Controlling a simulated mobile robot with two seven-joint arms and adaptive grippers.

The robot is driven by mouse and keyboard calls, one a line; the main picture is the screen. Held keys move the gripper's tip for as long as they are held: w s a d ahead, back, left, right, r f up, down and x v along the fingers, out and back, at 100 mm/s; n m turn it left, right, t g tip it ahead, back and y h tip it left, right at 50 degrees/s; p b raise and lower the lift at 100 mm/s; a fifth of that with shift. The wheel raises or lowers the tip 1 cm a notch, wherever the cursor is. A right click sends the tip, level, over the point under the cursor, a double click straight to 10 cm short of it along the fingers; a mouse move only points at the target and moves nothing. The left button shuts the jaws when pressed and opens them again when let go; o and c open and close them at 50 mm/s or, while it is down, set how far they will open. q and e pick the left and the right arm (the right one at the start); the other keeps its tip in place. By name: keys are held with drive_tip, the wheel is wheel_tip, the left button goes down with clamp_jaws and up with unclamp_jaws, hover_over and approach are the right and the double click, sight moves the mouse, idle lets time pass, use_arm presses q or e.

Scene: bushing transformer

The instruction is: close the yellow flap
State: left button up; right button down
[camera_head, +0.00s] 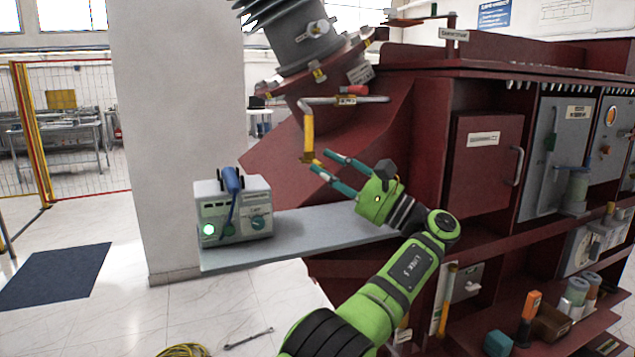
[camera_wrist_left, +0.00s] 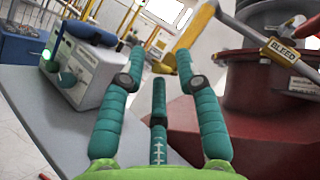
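The yellow flap (camera_head: 308,132) is a narrow yellow piece hanging nearly upright below the grey bushing, beside a thin horizontal pipe. Its lower end is bent. In the left wrist view a slanted yellow bar (camera_wrist_left: 197,27), which looks like the flap, runs down behind the tip of the right-hand finger. My left gripper (camera_head: 320,162) has teal fingers spread apart with nothing between them. Its fingertips are close to the flap's lower end, just right of and below it. I cannot tell whether they touch. My right gripper is not in view.
A grey shelf (camera_head: 300,238) carries a control box (camera_head: 233,208) with a blue handle and green light, left of my gripper. The dark red transformer body (camera_head: 420,130) stands right and behind. A pipe labelled BLEED (camera_wrist_left: 282,52) is near the fingers. The white pillar (camera_head: 170,120) stands left.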

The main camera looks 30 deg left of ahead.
use_arm(q)
drive_tip(key=shift+s+f, duration=0.1)
drive_tip(key=shift+f, duration=0.1)
drive_tip(key=shift+s+m+t, duration=0.25)
drive_tip(key=shift+m+t, duration=0.25)
drive_tip(key=shift+t, duration=0.5)
